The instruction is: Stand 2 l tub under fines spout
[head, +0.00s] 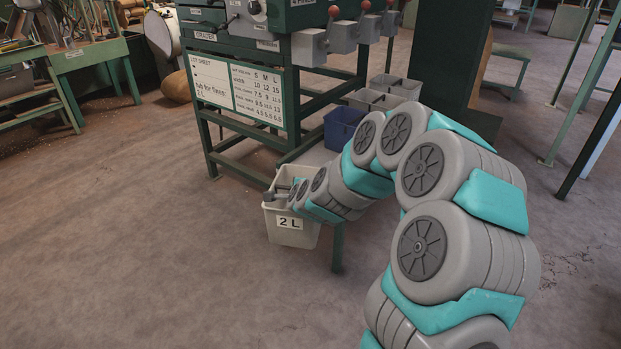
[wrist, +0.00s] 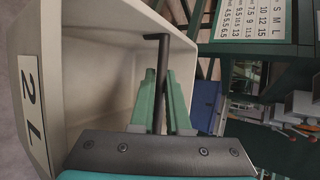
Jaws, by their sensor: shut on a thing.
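The pale grey tub (head: 292,234) labelled "2 L" is in front of the green grader stand, at the left of its low front shelf. It looks roughly upright in the head view. My gripper (head: 286,190) is at its top, shut on it; my wrist partly hides the rim. In the wrist view the tub (wrist: 95,50) fills the left, its inside looks empty, and my green fingers (wrist: 162,100) are at a dark bar across it. Several grey spouts (head: 310,46) with red knobs line the grader's front; which is the fines spout I cannot tell.
A blue bin (head: 342,130) and grey bins (head: 400,86) stand in a row under the spouts. A lot sheet (head: 236,92) on the stand reads "tub for fines: 2 L". A green stand leg (head: 338,247) is just right of the tub. The floor at left is clear.

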